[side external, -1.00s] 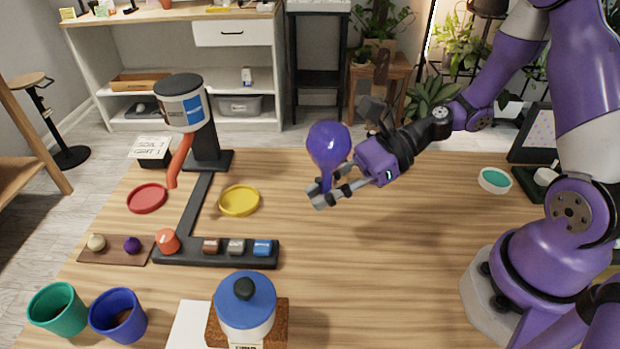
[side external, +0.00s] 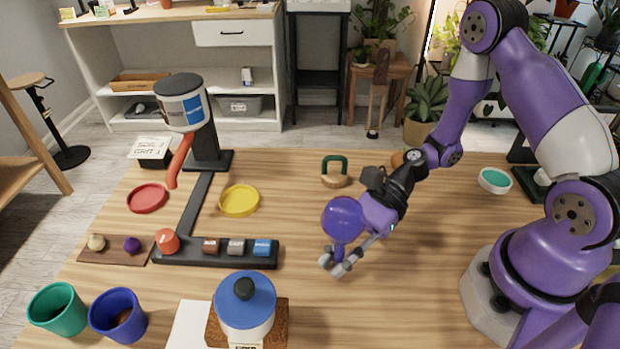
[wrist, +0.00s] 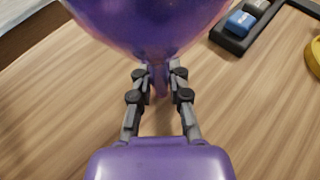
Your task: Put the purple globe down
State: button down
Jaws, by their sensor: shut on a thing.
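The purple globe (side external: 342,218) is a shiny, see-through bulb with a narrow stem pointing down. My gripper (side external: 339,264) is shut on its stem, at the middle right of the table in the side view. In the wrist view the globe (wrist: 150,25) fills the top of the picture, and the fingers of my gripper (wrist: 158,80) close on the stem from both sides. The globe looks roughly upright. I cannot tell for certain whether the stem's lower end touches the table.
Bare wooden table (side external: 300,215) surrounds the gripper. A yellow saucer (side external: 239,213), a red saucer (side external: 147,211) and a black stand (side external: 215,262) are to the left. A blue-lidded jar (side external: 245,300) stands in front.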

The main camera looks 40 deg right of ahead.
jog(key=shift+f, duration=0.15)
jog(key=c, duration=0.9)
grip_release()
jog(key=shift+o, duration=0.2)
